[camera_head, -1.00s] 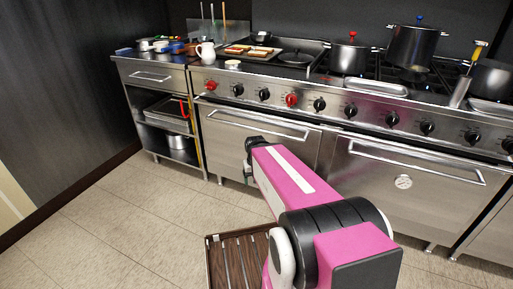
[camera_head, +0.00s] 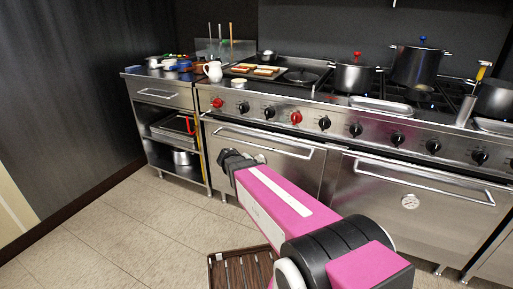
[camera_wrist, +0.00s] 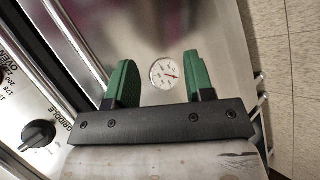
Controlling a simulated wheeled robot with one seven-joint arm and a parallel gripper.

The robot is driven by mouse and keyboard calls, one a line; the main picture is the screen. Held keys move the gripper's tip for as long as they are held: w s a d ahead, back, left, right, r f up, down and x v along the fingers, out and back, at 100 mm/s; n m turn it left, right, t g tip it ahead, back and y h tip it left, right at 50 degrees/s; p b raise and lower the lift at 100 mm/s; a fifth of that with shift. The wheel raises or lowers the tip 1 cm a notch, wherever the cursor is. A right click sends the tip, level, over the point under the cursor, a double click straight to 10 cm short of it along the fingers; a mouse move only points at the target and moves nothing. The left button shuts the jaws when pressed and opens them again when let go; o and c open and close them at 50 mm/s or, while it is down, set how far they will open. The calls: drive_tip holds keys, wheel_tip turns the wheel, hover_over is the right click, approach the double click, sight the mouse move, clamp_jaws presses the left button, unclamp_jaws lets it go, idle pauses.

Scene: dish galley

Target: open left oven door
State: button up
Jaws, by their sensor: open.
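The left oven door (camera_head: 305,172) is a shut steel door with a long horizontal bar handle (camera_head: 290,146) near its top and a round dial gauge (camera_wrist: 164,72). My arm hides part of the door in the head view. My gripper (camera_head: 230,158) is in front of the door's left part, just below the handle. In the wrist view, my open gripper (camera_wrist: 160,78) has two green fingers spread wide, the gauge showing between them. The handle bar (camera_wrist: 72,36) runs outside the left finger, not between the fingers.
A knob panel (camera_wrist: 25,115) lies above the door. The right oven door (camera_head: 420,195) is shut beside it. A steel shelf unit (camera_head: 172,130) stands at the left. A dark slatted crate (camera_head: 240,268) is on the floor below my arm. Pots (camera_head: 418,66) stand on the range.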

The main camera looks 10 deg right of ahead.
sight(254, 146)
drive_tip(key=w+a+r+n+t+h, duration=0.35)
drive_tip(key=w+a+r+t, duration=0.2)
drive_tip(key=w, duration=0.25)
drive_tip(key=shift+m+g+h, duration=0.35)
drive_tip(key=shift+m+g, duration=0.1)
drive_tip(key=x, duration=1)
drive_tip(key=shift+w+d+r, duration=0.15)
drive_tip(key=shift+w+d, duration=0.05)
clamp_jaws()
drive_tip(key=shift+s+a, duration=0.1)
